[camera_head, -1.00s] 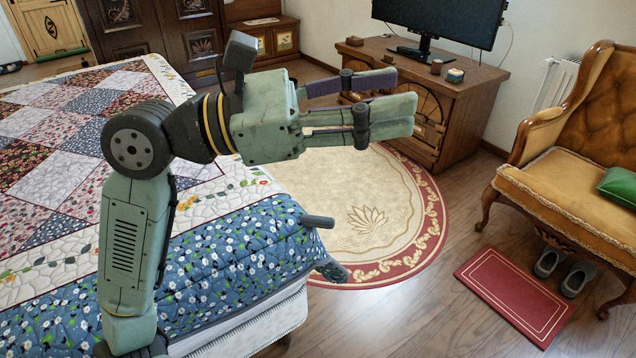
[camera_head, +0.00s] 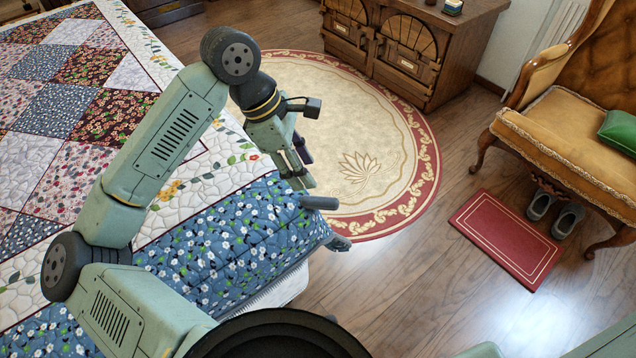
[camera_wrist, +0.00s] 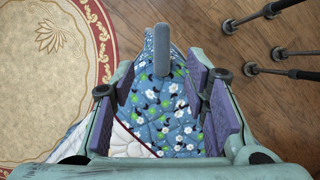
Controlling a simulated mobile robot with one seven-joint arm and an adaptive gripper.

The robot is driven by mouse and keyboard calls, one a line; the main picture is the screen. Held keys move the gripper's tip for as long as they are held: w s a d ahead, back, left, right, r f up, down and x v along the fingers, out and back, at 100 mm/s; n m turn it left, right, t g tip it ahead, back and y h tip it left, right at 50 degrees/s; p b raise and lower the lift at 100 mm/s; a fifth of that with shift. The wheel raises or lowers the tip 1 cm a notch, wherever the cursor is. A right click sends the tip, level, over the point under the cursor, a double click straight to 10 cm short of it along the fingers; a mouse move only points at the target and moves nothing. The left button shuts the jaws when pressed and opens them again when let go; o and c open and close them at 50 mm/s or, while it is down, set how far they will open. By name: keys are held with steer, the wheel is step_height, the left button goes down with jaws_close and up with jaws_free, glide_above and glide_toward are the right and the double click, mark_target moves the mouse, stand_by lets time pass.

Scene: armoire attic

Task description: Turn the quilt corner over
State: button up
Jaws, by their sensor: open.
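The quilt (camera_head: 232,236) covers the bed, with a blue floral border, a white strip and a patchwork middle. Its near right corner (camera_head: 333,238) hangs at the bed's edge, and a grey rounded peg (camera_head: 320,203) sticks out beside it. My gripper (camera_head: 306,183) points downward just above this corner. In the wrist view my open gripper (camera_wrist: 168,98) has purple-padded fingers on both sides of the blue corner cloth (camera_wrist: 165,118). The peg (camera_wrist: 162,50) shows between and beyond the fingertips. The pads appear apart from the cloth; the height gap is hard to judge.
A round cream rug (camera_head: 375,150) with a red border lies beyond the corner. A carved wooden cabinet (camera_head: 420,55) stands at the back. An orange armchair (camera_head: 565,135), a red mat (camera_head: 508,240) and grey slippers (camera_head: 555,215) are at right. Wooden floor between is clear.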

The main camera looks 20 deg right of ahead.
mark_target(324, 199)
steer(key=p+x, duration=0.1)
steer(key=x, duration=0.9)
steer(key=shift+s+d+p, duration=0.1)
steer(key=shift+s+p, duration=0.15)
steer(key=shift+p, duration=0.1)
steer(key=shift+c, duration=0.3)
steer(key=shift+r, duration=0.1)
jaws_close()
